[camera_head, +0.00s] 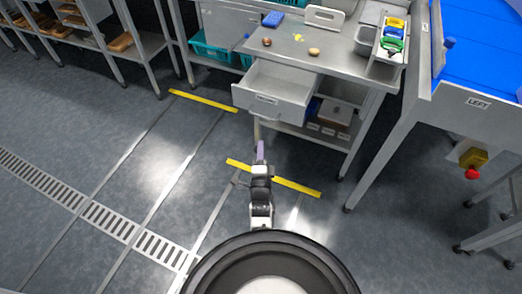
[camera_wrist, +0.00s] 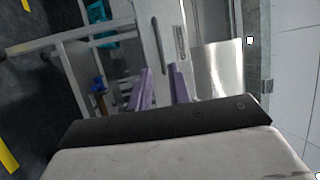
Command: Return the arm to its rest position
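My gripper (camera_head: 261,150) points away from my body, above the floor in front of the steel table (camera_head: 352,62). In the wrist view its two purple fingers (camera_wrist: 162,82) stand apart, with nothing visible between them. In the head view the fingers overlap into one purple strip. My arm reaches forward from my round base at the bottom of the head view. The table's drawer (camera_head: 272,101) is pulled out, beyond the fingertips; the part of its inside that shows looks empty.
A blue-topped conveyor labelled LEFT (camera_head: 478,103) stands right. Open floor lies left, with yellow tape (camera_head: 204,101) and a drain grate (camera_head: 110,221).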

